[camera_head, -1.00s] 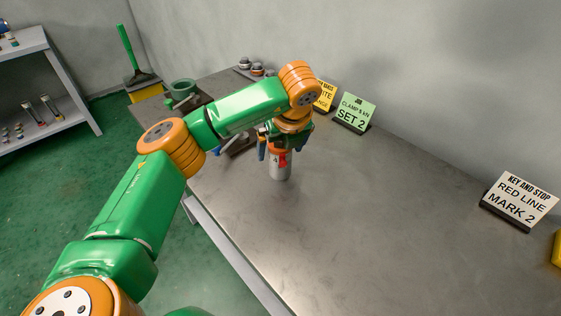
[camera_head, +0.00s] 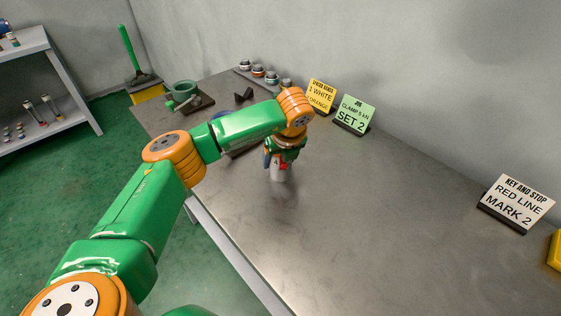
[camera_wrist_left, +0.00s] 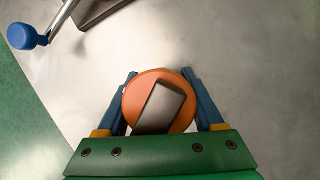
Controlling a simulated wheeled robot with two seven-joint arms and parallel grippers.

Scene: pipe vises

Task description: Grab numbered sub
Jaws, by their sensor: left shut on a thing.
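A grey cylindrical sub (camera_head: 278,174) with an orange top stands upright on the grey table. In the left wrist view its round orange top (camera_wrist_left: 160,76) shows a dark grey block in the middle. My left gripper (camera_head: 278,160) is above it, pointing down. Its two blue fingers are shut on the sub's sides, one at the left and one at the right in the left wrist view (camera_wrist_left: 166,98). A red mark shows on the sub's side, but any number on it is too small to read surely. My right gripper is not in view.
Several small capped pieces (camera_head: 257,71) stand in a row at the back. A green vise (camera_head: 185,92) is at the table's far left. Yellow (camera_head: 321,96), green (camera_head: 355,114) and white (camera_head: 516,203) signs stand along the wall.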

